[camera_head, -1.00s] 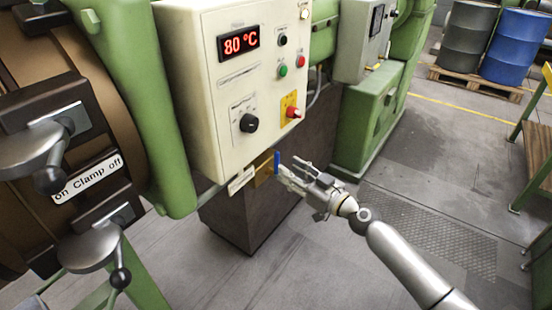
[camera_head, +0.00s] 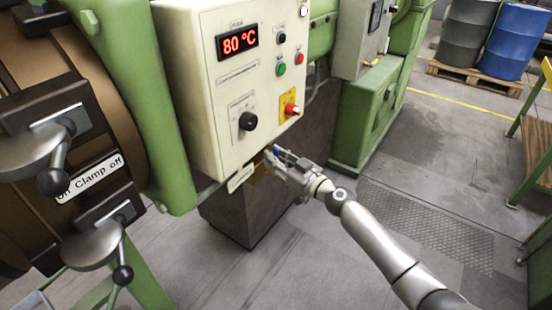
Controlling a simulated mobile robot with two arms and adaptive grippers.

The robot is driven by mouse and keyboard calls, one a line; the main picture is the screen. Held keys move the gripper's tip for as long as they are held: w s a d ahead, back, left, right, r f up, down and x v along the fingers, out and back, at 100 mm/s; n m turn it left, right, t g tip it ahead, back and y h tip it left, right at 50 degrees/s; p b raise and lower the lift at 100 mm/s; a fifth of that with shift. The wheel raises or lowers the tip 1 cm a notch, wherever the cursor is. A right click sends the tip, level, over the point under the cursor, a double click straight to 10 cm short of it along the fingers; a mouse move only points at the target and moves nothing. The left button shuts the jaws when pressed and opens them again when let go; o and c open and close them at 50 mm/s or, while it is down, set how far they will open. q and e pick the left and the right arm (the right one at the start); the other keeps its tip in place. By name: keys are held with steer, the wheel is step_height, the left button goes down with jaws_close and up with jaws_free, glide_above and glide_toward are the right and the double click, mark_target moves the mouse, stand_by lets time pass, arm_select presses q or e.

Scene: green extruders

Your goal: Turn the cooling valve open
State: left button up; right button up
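The cooling valve has a blue handle (camera_head: 276,151) and a brass-coloured body (camera_head: 262,170) under the lower edge of the cream control box (camera_head: 215,110). A small white label plate (camera_head: 241,177) hangs beside it. My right gripper (camera_head: 275,157) is at the valve, with its fingers around or beside the blue handle. The fingers hide most of the handle, and I cannot tell whether they grip it. The display on the box (camera_head: 238,41) reads 80 °C. My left gripper is not in view.
The box carries a black knob (camera_head: 248,121), several buttons and a red switch on a yellow plate (camera_head: 290,104). Clamp levers (camera_head: 93,246) stick out at the left. A workbench (camera_head: 537,140) and barrels on a pallet (camera_head: 475,77) stand at the right. The floor between is clear.

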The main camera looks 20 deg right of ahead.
jaws_close()
steer(key=shift+w+d+m, duration=0.1)
steer(key=shift+m, duration=0.2)
steer(key=w+d+f+m+g+y+b, duration=0.1)
steer(key=w+d+f+m+g+b, duration=0.2)
steer(key=m, duration=1.2)
steer(key=shift+d+f+g+y+b, duration=0.3)
steer(key=shift+d+f+b, duration=0.15)
steer(key=shift+f+b, duration=0.55)
steer(key=shift+f, duration=0.15)
steer(key=o, duration=0.5)
jaws_free()
